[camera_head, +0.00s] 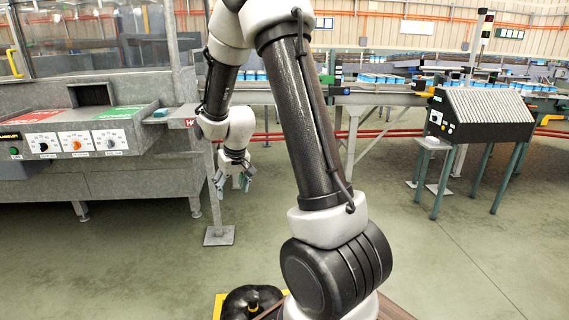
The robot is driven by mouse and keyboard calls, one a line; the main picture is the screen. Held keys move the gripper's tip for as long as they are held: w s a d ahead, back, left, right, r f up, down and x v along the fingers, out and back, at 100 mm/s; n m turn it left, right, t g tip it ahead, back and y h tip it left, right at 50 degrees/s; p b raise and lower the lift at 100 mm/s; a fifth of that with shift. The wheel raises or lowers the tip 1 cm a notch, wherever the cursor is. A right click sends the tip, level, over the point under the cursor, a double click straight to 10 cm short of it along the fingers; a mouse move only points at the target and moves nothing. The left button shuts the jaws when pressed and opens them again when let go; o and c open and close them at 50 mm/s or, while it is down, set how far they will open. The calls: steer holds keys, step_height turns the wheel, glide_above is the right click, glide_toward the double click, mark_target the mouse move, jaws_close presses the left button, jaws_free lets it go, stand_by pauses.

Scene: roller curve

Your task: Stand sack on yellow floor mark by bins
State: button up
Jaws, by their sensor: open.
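A black sack (239,303) with a yellow tie at its top shows at the bottom edge, left of my arm's base. Its lower part is cut off by the frame. A yellow strip (218,304) shows beside and behind the sack; I cannot tell whether it is the floor mark or whether the sack stands within it. My gripper (232,184) hangs pointing down, open and empty, in front of the grey machine and well apart from the sack. I see no bins that I can make out.
A grey control machine (100,175) with dials fills the left. A conveyor (380,97) carrying blue-and-white items runs across the back. A slanted console (480,115) on legs stands at right. The green floor (450,260) is clear at right and front left.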

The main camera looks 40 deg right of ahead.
steer(key=s+a+r, duration=0.2)
steer(key=s+r, duration=1.3)
steer(key=r, duration=0.1)
steer(key=s+r+n, duration=0.1)
steer(key=s+r, duration=0.2)
steer(key=s, duration=1.1)
steer(key=shift+t, duration=0.3)
steer(key=shift+r, duration=0.1)
